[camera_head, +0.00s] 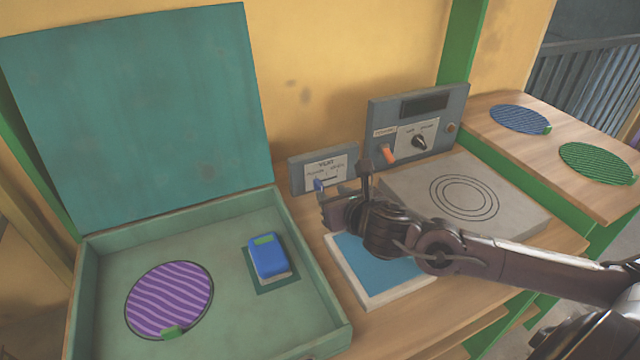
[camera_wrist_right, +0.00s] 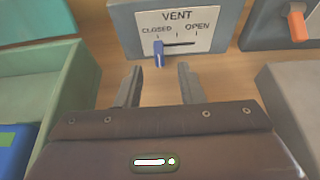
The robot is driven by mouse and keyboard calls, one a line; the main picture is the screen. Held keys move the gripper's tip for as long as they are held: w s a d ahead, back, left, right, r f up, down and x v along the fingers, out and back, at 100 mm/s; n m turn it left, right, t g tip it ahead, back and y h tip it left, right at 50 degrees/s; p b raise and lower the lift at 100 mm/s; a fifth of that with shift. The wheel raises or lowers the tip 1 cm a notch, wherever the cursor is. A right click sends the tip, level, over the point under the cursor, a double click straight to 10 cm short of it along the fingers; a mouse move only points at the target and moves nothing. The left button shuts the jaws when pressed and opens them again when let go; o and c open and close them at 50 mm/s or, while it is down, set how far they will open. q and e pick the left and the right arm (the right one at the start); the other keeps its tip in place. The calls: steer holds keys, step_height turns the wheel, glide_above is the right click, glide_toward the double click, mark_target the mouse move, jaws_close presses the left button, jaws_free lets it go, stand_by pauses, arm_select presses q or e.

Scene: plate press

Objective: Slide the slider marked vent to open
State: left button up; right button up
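The vent panel (camera_head: 309,176) is a small grey box with a white label, standing at the back of the bench beside the open green case. In the right wrist view its label (camera_wrist_right: 178,18) reads VENT, with CLOSED on the left and OPEN on the right. The blue slider knob (camera_wrist_right: 158,54) is at the left, CLOSED end of the slot; it also shows in the head view (camera_head: 318,184). My right gripper (camera_wrist_right: 158,80) is open and empty, its two fingers apart just in front of and below the knob, not around it. My left gripper is not in view.
The green case (camera_head: 335,338) holds a purple striped disc (camera_head: 168,300) and a blue box (camera_head: 267,255). A control box (camera_head: 418,110) with an orange lever (camera_head: 387,154) and a dark knob stands to the right. A grey plate with rings (camera_head: 500,205) lies before it.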

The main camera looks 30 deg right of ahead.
mark_target(322, 187)
steer(key=shift+x, duration=3.05)
steer(key=shift+a, duration=0.1)
jaws_close()
